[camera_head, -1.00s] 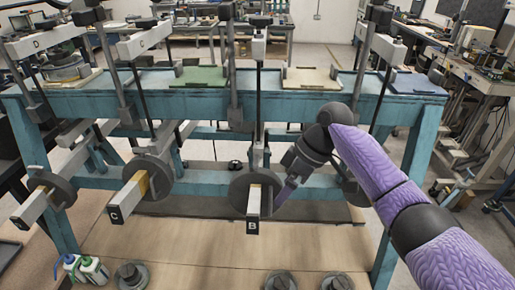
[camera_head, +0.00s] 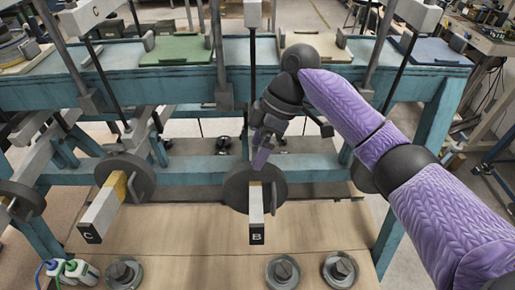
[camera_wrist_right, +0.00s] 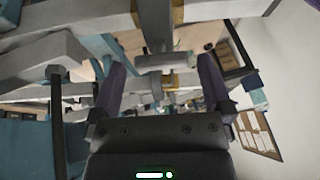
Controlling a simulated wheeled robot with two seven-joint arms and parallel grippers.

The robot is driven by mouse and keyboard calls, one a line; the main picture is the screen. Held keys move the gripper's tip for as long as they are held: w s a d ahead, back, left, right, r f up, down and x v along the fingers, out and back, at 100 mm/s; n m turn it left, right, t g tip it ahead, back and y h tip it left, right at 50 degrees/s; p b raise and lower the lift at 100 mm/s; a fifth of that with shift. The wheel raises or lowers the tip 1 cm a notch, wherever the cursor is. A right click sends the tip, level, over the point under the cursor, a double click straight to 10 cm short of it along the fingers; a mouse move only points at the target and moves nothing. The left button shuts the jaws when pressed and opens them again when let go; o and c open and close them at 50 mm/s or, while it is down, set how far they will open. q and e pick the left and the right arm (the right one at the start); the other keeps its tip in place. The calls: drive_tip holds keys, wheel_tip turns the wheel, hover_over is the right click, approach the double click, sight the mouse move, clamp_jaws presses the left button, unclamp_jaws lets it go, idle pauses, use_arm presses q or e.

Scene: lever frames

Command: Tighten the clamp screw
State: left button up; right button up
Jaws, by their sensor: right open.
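No clamp screw can be made out. A blue steel frame (camera_head: 320,88) carries long levers, each with a round grey weight disc. Lever B (camera_head: 256,215) points toward me through its disc (camera_head: 237,187). Lever C (camera_head: 103,208) with its disc (camera_head: 140,172) is to the left. My right gripper (camera_head: 263,155) is just behind and above lever B's disc in the head view; contact cannot be told. In the right wrist view, its two purple fingers (camera_wrist_right: 162,65) are apart, with a grey metal part (camera_wrist_right: 154,30) showing between and beyond them. My left gripper is out of view.
Loose round weights (camera_head: 283,272) lie on the wooden board (camera_head: 190,240) below the levers. Thin upright rods (camera_head: 253,80) and posts (camera_head: 218,60) crowd the frame. Green (camera_head: 175,50) and blue (camera_head: 432,52) plates lie on top.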

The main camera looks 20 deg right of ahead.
drive_tip(key=shift+s+a+f, duration=0.1)
drive_tip(key=shift+a+f, duration=0.1)
drive_tip(key=shift+f, duration=0.1)
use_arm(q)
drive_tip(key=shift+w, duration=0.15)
use_arm(e)
drive_tip(key=shift+c, duration=0.3)
